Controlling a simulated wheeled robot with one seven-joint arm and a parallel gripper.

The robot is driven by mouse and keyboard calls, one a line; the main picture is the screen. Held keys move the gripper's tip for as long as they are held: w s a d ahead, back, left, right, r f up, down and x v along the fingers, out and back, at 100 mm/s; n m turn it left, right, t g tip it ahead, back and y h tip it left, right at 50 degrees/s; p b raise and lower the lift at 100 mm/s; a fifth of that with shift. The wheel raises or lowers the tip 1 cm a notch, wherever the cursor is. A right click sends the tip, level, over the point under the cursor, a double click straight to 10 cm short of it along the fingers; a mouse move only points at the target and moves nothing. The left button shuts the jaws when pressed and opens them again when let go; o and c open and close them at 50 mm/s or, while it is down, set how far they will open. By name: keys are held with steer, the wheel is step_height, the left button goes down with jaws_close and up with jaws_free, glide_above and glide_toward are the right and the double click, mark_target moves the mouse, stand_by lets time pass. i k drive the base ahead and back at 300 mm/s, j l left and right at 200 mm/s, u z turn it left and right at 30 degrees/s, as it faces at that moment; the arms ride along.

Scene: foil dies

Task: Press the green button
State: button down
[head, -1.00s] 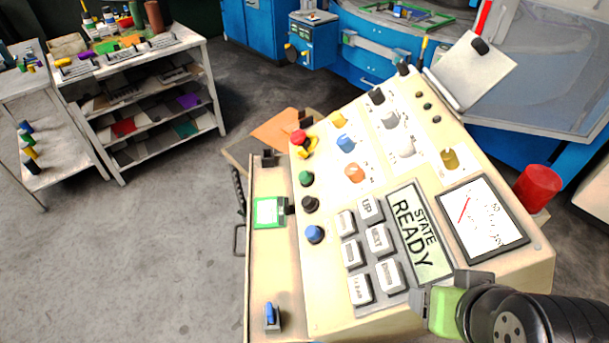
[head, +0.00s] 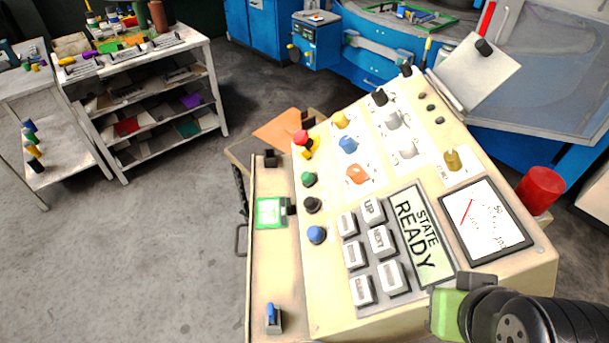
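The green button (head: 309,180) is a small round knob on the left edge of the cream control panel (head: 330,290). It sits below the red button (head: 300,138) and above a black button (head: 312,205) and a blue button (head: 316,235). My gripper (head: 462,290) is at the lower right, over the panel's lower edge near the display, well apart from the green button. Its green and grey end shows, but its fingertips are not clear, so I cannot tell if it is open.
Grey push keys (head: 378,241), a display reading STATE READY (head: 420,235) and a dial meter (head: 486,222) fill the panel's lower part. Knobs, including an orange one (head: 357,174), rise above them. A red cylinder (head: 540,190) stands at the right. Shelves (head: 150,120) stand at the left.

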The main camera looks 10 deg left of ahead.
mark_target(306, 177)
steer(key=k+j+z, duration=0.1)
steer(key=j, duration=0.35)
steer(key=k+j+z, duration=0.1)
steer(key=j, duration=0.4)
steer(key=i+j+z, duration=0.15)
steer(key=j, duration=0.6)
steer(key=i+j+z, duration=0.15)
steer(key=j, duration=0.65)
steer(key=j+z, duration=0.15)
steer(key=j, duration=0.65)
steer(key=i+j, duration=0.2)
steer(key=i+j+z, duration=0.15)
steer(key=j, duration=0.2)
